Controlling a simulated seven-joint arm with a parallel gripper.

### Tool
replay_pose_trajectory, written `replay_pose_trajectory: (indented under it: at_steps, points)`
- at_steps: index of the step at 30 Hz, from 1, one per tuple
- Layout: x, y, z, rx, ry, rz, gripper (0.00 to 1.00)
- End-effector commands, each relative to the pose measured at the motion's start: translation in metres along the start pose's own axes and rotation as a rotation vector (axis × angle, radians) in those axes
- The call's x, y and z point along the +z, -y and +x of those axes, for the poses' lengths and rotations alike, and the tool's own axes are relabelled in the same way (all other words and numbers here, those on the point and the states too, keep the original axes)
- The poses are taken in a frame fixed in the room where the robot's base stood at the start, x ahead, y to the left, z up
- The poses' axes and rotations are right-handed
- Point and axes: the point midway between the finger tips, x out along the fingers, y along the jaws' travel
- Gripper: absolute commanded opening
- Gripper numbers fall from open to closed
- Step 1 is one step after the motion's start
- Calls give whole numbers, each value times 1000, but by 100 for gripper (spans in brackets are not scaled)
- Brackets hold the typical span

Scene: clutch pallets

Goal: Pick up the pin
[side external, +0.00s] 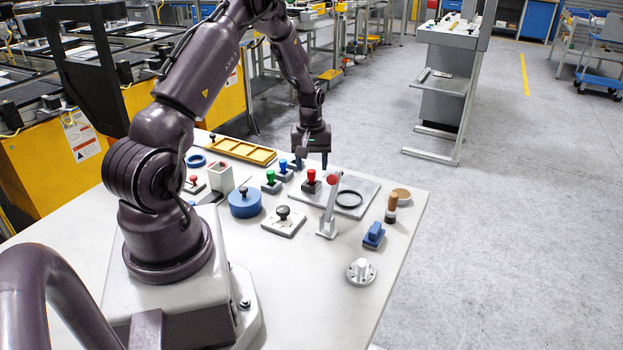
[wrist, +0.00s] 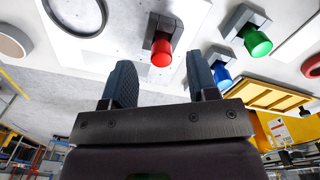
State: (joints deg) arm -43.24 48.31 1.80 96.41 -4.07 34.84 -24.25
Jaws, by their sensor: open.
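Which piece is the pin I cannot tell for sure. A red-topped peg (side external: 311,177) stands in a dark base, at the left edge of a grey plate (side external: 374,204). In the wrist view the red peg (wrist: 162,48) shows beyond and between my fingertips. A green-topped peg (side external: 270,177) and a blue-topped peg (side external: 283,167) stand to its left in similar bases. My gripper (side external: 312,161) is open and empty, behind the red peg and apart from it. In the wrist view both fingers of my gripper (wrist: 161,75) are spread with nothing between them.
A black ring (side external: 349,199) lies on the grey plate. A lever with a red knob (side external: 329,207) stands in front. A yellow tray (side external: 240,151), a blue round lidded piece (side external: 245,203) and a brown-handled piece (side external: 391,208) stand nearby. The table front (side external: 310,300) is mostly clear.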

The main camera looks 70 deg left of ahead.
Motion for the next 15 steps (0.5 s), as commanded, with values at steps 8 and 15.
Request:
replay_pose_trajectory:
  at_steps: [8,15]
  points:
    - [0,2,33,0,1,0,54]
    - [0,2,33,0,0,0,51]
